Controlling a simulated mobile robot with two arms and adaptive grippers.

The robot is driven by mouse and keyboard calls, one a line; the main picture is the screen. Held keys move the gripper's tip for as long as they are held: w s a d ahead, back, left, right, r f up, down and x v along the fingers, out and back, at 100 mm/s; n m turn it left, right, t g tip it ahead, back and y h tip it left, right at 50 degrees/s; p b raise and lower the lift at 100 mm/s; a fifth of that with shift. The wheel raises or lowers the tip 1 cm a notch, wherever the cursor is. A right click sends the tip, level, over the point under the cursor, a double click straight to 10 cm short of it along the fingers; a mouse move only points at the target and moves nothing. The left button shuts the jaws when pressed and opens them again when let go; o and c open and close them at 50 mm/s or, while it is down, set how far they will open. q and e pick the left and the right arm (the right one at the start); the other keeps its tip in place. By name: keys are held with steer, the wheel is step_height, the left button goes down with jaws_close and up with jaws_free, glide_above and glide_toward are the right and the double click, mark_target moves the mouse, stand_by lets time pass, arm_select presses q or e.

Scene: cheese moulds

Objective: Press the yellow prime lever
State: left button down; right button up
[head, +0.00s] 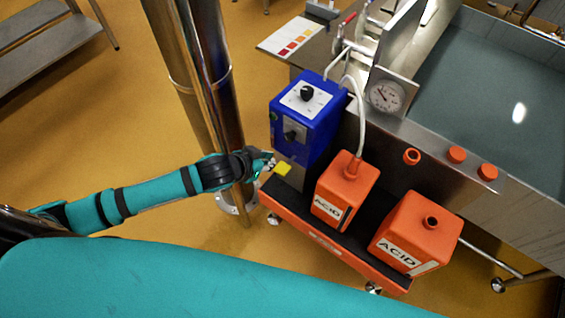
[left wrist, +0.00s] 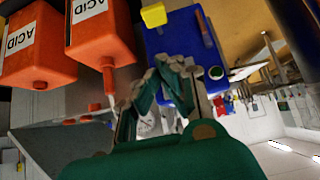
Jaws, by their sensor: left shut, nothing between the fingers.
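The yellow prime lever (head: 283,168) sticks out low on the front of the blue pump box (head: 306,118). It also shows at the top of the left wrist view (left wrist: 153,15), beyond my fingertips. My left gripper (head: 268,162) is shut and empty. In the head view its tips are just left of the lever, close to it; I cannot tell whether they touch. In the left wrist view the shut fingers (left wrist: 168,70) overlap the blue box, with the lever apart from them. My right gripper is not in view.
Two orange acid cans (head: 343,190) (head: 412,232) stand on the orange cart (head: 322,243) right of the pump. A steel column (head: 203,85) stands behind my left arm. A steel vat (head: 480,95) is at right.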

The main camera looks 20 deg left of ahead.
arm_select(q)
glide_above(282, 170)
step_height(282, 170, down, 6)
steer(key=shift+s+f, duration=0.1)
steer(key=shift+f, duration=0.15)
step_height(282, 170, down, 4)
steer(key=shift+d+r+p, duration=0.1)
steer(key=shift+r+p, duration=0.15)
steer(key=shift+p, duration=0.05)
steer(key=shift+f, duration=0.5)
